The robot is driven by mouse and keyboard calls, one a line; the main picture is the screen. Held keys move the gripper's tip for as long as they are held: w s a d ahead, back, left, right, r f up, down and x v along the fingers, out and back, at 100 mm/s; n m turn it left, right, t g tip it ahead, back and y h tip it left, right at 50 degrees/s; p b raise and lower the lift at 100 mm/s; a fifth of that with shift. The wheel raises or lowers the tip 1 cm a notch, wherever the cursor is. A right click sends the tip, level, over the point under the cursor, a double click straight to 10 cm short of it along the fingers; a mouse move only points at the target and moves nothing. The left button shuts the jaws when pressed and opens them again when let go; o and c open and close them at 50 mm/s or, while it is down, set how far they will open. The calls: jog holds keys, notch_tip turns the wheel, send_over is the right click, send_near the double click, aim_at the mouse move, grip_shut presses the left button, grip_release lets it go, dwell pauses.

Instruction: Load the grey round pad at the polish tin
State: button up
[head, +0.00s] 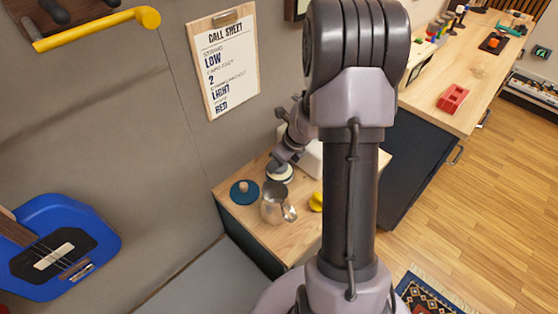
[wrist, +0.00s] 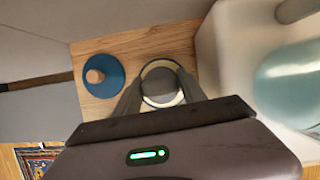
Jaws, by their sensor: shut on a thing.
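The grey round pad (wrist: 161,88) sits between the two fingers of my gripper (wrist: 160,94), which is shut on it. Around the pad shows the pale, dark-edged rim of a round tin, which I take for the polish tin (wrist: 161,64). The pad is over the middle of the tin; I cannot tell whether it touches the polish. In the head view my gripper (head: 281,160) points down at the tin (head: 280,176) on the small wooden-topped cabinet. There the pad is mostly hidden by my gripper.
A blue disc with a wooden knob (head: 244,193) lies left of the tin. A metal pitcher (head: 275,208) stands in front, with a yellow object (head: 316,202) to its right. A white container (wrist: 220,75) is close on the right. The wall carries a call sheet (head: 224,62).

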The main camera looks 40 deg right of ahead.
jog(key=shift+r, duration=0.1)
jog(key=shift+f+b, duration=0.35)
jog(key=shift+f, duration=0.2)
dwell(1.6)
notch_tip(320, 180, up, 7)
jog(key=p, duration=0.7)
dwell(0.4)
